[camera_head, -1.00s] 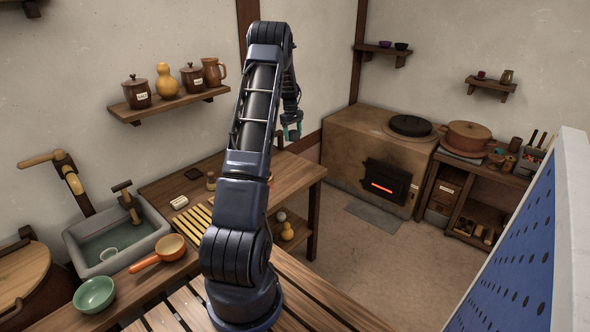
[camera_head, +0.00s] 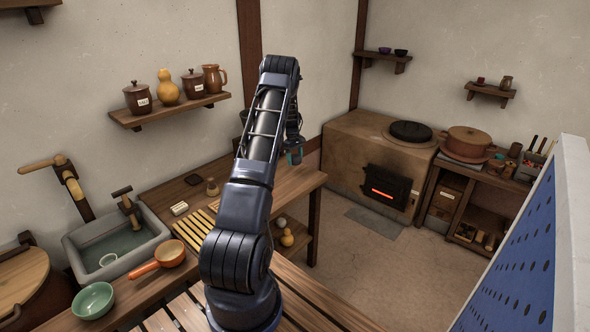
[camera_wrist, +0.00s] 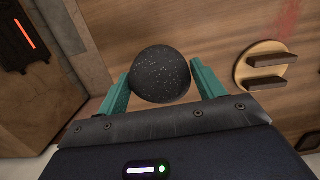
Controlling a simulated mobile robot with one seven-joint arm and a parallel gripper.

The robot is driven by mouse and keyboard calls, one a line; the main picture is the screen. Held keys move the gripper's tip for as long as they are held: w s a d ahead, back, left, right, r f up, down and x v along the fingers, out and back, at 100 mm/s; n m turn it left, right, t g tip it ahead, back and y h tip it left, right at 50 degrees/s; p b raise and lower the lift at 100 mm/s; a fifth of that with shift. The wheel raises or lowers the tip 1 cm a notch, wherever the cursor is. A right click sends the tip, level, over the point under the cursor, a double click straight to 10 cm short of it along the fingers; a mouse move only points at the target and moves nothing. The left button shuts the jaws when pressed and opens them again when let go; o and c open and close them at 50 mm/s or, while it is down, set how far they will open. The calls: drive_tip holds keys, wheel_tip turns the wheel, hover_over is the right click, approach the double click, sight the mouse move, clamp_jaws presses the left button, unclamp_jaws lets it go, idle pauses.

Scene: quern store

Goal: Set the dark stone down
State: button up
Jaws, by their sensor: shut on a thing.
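The dark stone (camera_wrist: 160,74) is a round black ball with pale specks, seen in the wrist view. My gripper (camera_wrist: 160,84) is shut on it, with one teal finger on each side. A wooden surface lies behind the stone in that view; I cannot tell the gap between them. In the head view my gripper (camera_head: 294,156) is over the far right part of the wooden worktop (camera_head: 297,181). The stone cannot be made out there.
A round pale wooden piece with two dark bars (camera_wrist: 242,72) lies right of the stone. The stove (camera_head: 345,155) with its glowing slot stands beyond the worktop.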

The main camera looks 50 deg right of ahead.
sight(296, 173)
drive_tip(key=shift+f, duration=3.15)
drive_tip(key=shift+f, duration=0.15)
drive_tip(key=o, duration=1.2)
drive_tip(key=shift+o, duration=0.2)
